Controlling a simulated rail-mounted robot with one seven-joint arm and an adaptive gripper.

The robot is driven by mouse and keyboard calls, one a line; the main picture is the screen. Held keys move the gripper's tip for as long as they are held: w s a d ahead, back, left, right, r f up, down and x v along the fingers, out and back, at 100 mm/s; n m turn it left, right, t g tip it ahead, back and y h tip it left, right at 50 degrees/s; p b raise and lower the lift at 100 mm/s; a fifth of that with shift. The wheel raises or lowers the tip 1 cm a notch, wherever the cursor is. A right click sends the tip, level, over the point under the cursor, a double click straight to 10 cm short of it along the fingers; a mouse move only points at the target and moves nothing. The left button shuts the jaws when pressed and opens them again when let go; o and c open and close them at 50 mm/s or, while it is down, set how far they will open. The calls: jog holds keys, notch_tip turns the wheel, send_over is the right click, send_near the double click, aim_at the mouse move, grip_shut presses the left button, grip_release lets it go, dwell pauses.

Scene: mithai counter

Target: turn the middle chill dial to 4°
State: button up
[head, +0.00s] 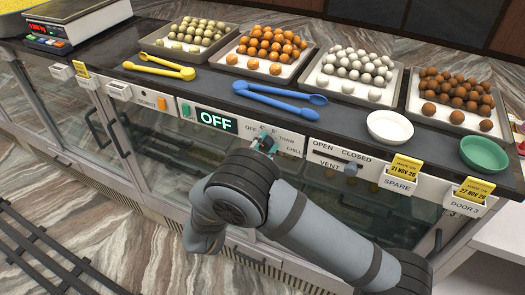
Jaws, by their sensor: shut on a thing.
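The middle chill dial is a small teal knob (268,142) on the white control panel (290,143) at the counter front. The panel carries the words OFF, THAN and CHILL around it. My gripper (263,147) is at the panel, shut on the dial. My gripper and wrist hide much of the dial, so its pointer cannot be read. The green display (217,121) to the left on the same panel reads OFF. My arm comes up from the lower right.
A vent slider (351,169) marked OPEN and CLOSED sits right of the dial. Above are blue tongs (275,97), yellow tongs (160,67), trays of sweets, a white bowl (390,127) and a green bowl (484,154).

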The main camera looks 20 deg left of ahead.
jog(key=m+b, duration=0.2)
jog(key=m, duration=0.1)
jog(key=shift+f+m+b, duration=0.3)
jog(key=shift+b, duration=0.1)
jog(key=shift+r+m+b, duration=0.1)
jog(key=shift+m+b, duration=0.35)
jog(key=shift+m, duration=0.05)
jog(key=o, duration=1.1)
jog(key=shift+r+m, duration=0.15)
jog(key=shift+m, duration=0.15)
jog(key=s, duration=0.4)
jog(key=s+a, duration=0.1)
jog(key=s, duration=0.3)
jog(key=s+a, duration=0.1)
jog(key=s, duration=0.3)
jog(key=shift+a, duration=0.15)
